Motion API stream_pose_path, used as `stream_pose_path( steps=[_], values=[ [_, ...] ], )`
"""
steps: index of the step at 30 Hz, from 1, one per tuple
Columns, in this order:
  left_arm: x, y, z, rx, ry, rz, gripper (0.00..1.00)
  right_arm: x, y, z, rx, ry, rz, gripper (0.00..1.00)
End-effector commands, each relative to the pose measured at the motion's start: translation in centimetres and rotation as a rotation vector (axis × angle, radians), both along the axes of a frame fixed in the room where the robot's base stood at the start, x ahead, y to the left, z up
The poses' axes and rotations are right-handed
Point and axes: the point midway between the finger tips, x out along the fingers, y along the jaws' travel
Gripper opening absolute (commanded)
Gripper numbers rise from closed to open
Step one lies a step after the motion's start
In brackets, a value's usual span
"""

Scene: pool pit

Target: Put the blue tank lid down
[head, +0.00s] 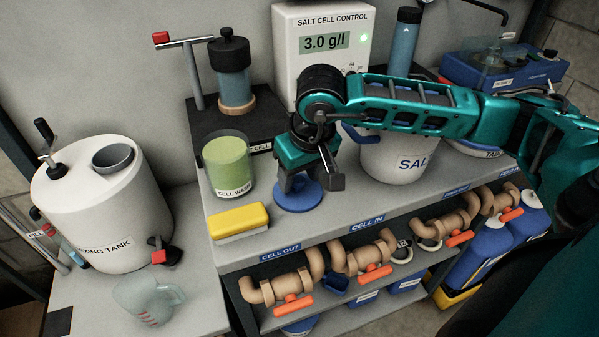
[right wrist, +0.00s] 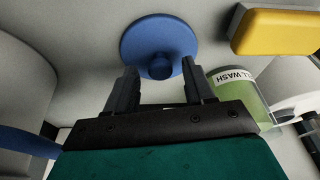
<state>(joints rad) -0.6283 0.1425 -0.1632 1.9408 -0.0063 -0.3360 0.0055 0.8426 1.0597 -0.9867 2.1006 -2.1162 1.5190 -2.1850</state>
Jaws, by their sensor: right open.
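The blue tank lid (head: 297,198), a round disc with a knob, lies flat on the grey bench top, between the cell wash jar and the salt tub. My right gripper (head: 298,184) is just above it, pointing down. In the right wrist view the lid (right wrist: 158,30) shows with its knob between or just past the tips of my open fingers (right wrist: 160,72). I see no finger pressed on the knob. The white mixing tank (head: 92,200) stands at the left with a round grey opening in its top. My left gripper is not in view.
The green cell wash jar (head: 227,165) and a yellow sponge (head: 239,220) are left of the lid. The salt tub (head: 395,158) is close on its right. Pipes with orange valves (head: 293,309) run below the bench's front edge. A clear jug (head: 148,299) stands by the mixing tank.

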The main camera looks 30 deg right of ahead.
Motion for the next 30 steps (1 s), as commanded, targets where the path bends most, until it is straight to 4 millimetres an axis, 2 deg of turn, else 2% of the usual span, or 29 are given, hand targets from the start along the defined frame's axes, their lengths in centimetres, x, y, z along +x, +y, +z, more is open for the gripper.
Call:
stream_pose_path(
  steps=[9, 15, 21, 30],
  values=[
    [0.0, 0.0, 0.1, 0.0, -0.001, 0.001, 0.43, -1.6, 0.1, 6.5, -0.001, -0.01, 0.001, 0.54],
    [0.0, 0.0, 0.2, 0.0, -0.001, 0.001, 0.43, -2.6, 0.1, 9.9, 0.001, -0.007, 0.0, 0.54],
    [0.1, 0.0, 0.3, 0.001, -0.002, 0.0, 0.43, -3.1, 0.2, 11.3, 0.001, -0.003, 0.001, 0.54],
    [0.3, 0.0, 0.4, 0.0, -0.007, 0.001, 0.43, -3.1, 0.2, 11.4, 0.001, -0.002, 0.001, 0.54]
  ],
)
